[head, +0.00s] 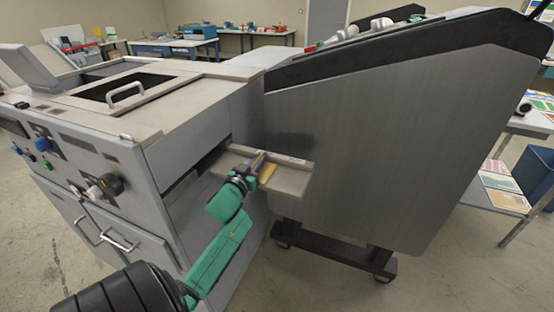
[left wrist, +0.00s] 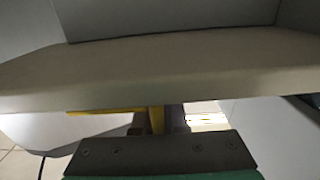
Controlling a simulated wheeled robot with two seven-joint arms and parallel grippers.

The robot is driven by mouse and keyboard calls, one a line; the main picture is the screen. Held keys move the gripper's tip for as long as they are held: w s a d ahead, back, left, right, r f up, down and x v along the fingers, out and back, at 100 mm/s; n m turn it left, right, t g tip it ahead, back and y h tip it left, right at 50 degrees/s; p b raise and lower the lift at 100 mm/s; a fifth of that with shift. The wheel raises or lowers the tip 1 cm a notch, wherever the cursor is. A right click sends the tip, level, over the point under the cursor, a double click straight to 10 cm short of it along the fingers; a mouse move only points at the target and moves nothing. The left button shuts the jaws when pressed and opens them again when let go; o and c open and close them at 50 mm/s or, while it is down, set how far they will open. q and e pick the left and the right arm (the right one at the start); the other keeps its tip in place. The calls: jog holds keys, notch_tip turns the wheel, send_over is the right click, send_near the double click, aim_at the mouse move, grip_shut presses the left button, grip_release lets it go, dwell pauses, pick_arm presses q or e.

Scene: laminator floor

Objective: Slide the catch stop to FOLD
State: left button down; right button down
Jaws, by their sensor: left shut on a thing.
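The catch tray (head: 292,180) is a grey shelf that sticks out of the side of the grey machine. A yellow part (head: 267,172), which looks like the catch stop, is at the tray by my left gripper (head: 254,166). The gripper is shut on this stop, with its wrist in front of the tray. In the left wrist view, the yellow stop (left wrist: 157,120) stands upright in front of the gripper palm, under the pale tray edge (left wrist: 180,78). The FOLD mark cannot be read. My right gripper is not in view.
The grey machine (head: 190,110) with knobs and a handle stands on the left. A large grey slanted unit (head: 390,140) on a wheeled black base stands close behind the tray on the right. A table with printed sheets (head: 500,190) is at far right.

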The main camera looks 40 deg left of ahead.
pick_arm(q)
jog(key=shift+s+a, duration=0.15)
jog(key=shift+a, duration=0.3)
jog(key=shift+d, duration=0.15)
jog(key=c, duration=1)
grip_release()
jog(key=shift+a, duration=0.2)
jog(key=shift+o, duration=0.2)
jog(key=shift+a, duration=0.1)
